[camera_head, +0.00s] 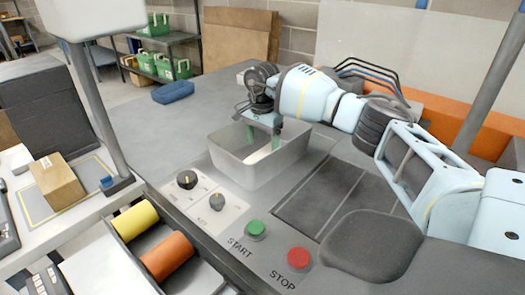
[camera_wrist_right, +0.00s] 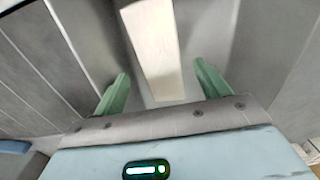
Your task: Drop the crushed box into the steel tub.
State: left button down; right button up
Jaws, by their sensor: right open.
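The steel tub (camera_head: 283,167) is a grey open-topped bin on the grey worktop. My right gripper (camera_head: 262,141) points down over the tub's opening, its green fingers apart. In the right wrist view my right gripper (camera_wrist_right: 162,70) is open, with a pale, cream-coloured oblong piece (camera_wrist_right: 152,45) showing below and between the fingers, apart from both. A pale patch also shows inside the tub in the head view; I cannot tell whether it is the crushed box. A brown cardboard box (camera_head: 57,183) sits on the scale platform at left. My left gripper is not in view.
Green START (camera_head: 255,229) and red STOP (camera_head: 299,258) buttons and two knobs lie in front of the tub. Yellow (camera_head: 134,221) and orange (camera_head: 167,255) rolls lie at lower left. A post stands left. The worktop behind the tub is mostly clear, with a blue item (camera_head: 173,92).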

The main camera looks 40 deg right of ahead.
aim_at(262, 155)
notch_tip(262, 155, up, 9)
dwell(0.3)
jog(key=shift+f, duration=0.1)
dwell(0.5)
